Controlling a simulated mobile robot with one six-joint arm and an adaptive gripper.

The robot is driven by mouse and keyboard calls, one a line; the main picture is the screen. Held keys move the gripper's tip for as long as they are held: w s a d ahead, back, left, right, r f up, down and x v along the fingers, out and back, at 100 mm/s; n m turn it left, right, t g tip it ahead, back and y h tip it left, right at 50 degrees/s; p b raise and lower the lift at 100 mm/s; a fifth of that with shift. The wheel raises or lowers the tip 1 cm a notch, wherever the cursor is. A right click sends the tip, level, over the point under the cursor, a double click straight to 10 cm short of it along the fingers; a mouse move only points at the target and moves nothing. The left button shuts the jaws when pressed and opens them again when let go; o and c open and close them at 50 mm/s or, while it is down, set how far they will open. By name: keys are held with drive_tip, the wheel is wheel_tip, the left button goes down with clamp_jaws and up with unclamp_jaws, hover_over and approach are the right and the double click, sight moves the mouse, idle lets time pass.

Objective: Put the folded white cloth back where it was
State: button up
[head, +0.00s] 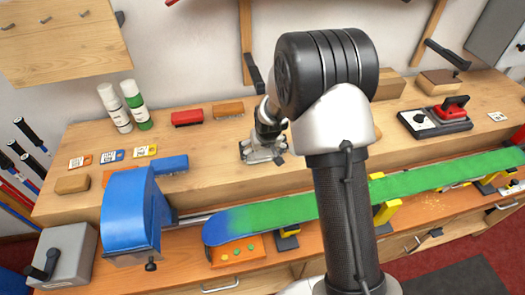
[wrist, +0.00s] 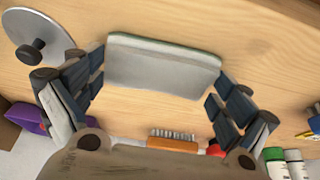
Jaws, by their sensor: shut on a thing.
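The folded white cloth (wrist: 162,65) shows in the wrist view as a flat, pale grey-white pad with a thin greenish edge at its far side. My gripper (wrist: 157,84) has a finger at each side of it and is shut on it. The wood bench top lies behind the cloth; I cannot tell how far it is above the wood. In the head view my gripper (head: 263,152) is low over the middle of the bench (head: 215,150), behind the green and blue board. The cloth cannot be made out clearly there.
A red brush (head: 187,118) and an orange brush (head: 228,110) lie behind my gripper. The long board (head: 265,214) runs along the front in clamps. A round metal disc with a knob (wrist: 38,38) is beside the cloth.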

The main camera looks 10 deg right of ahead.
drive_tip(key=o, duration=0.6)
drive_tip(key=shift+o, duration=0.2)
drive_tip(key=shift+r+p, duration=0.35)
drive_tip(key=shift+r, duration=0.1)
drive_tip(key=s+f+p+v, duration=0.1)
drive_tip(key=p+v, duration=0.1)
drive_tip(key=v, duration=1.7)
drive_tip(key=s+r, duration=0.3)
drive_tip(key=s, duration=0.6)
drive_tip(key=s+r, duration=0.4)
drive_tip(key=s, duration=0.5)
drive_tip(key=s+r, duration=0.3)
drive_tip(key=s, duration=0.6)
drive_tip(key=shift+s+r, duration=0.2)
drive_tip(key=shift+r, duration=0.2)
